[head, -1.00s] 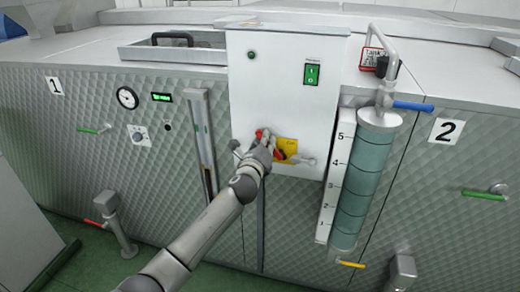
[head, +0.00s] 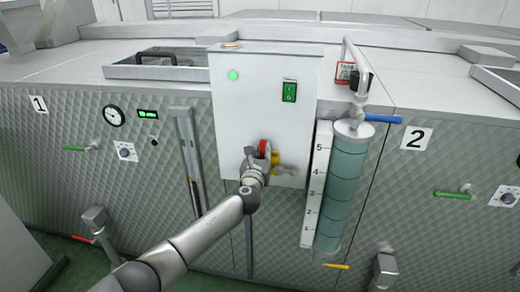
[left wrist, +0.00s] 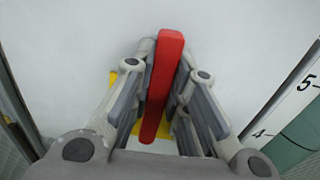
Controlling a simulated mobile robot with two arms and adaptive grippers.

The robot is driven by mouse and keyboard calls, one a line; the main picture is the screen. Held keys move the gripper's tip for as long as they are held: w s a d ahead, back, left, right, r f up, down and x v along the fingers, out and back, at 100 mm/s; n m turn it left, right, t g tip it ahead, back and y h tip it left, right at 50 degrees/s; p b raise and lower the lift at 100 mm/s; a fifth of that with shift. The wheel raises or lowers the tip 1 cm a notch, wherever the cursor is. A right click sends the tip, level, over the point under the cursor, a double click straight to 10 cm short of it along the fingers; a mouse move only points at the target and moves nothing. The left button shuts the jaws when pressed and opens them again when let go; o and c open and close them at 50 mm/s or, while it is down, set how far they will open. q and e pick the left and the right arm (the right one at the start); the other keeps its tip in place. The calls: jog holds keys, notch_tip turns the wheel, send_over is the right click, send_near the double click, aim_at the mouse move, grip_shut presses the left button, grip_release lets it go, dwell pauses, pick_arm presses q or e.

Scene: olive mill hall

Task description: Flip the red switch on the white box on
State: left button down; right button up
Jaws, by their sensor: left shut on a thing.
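The white box (head: 245,115) stands at the front of the mill's quilted metal wall. Its red switch handle (head: 263,148) sits low on the front, over a yellow plate (head: 275,160). A lamp (head: 233,75) at the box's upper left glows bright green. My left gripper (head: 259,160) is at the handle, its arm coming up from lower left. In the left wrist view the long red handle (left wrist: 165,75) stands between my left gripper's (left wrist: 163,95) two fingers, which are shut on it. The yellow plate is partly hidden behind them. My right gripper is out of view.
A green rocker switch (head: 289,91) sits at the box's upper right. A glass level tube (head: 345,185) with a blue lever (head: 383,118) stands close to the box's right. A narrow vertical gauge (head: 188,150) is on its left.

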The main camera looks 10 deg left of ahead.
pick_arm(q)
jog(key=shift+f, duration=0.15)
dwell(0.3)
jog(key=c, duration=1.4)
grip_release()
jog(key=shift+d, duration=0.1)
jog(key=shift+s+a, duration=0.2)
jog(key=shift+s, duration=5.8)
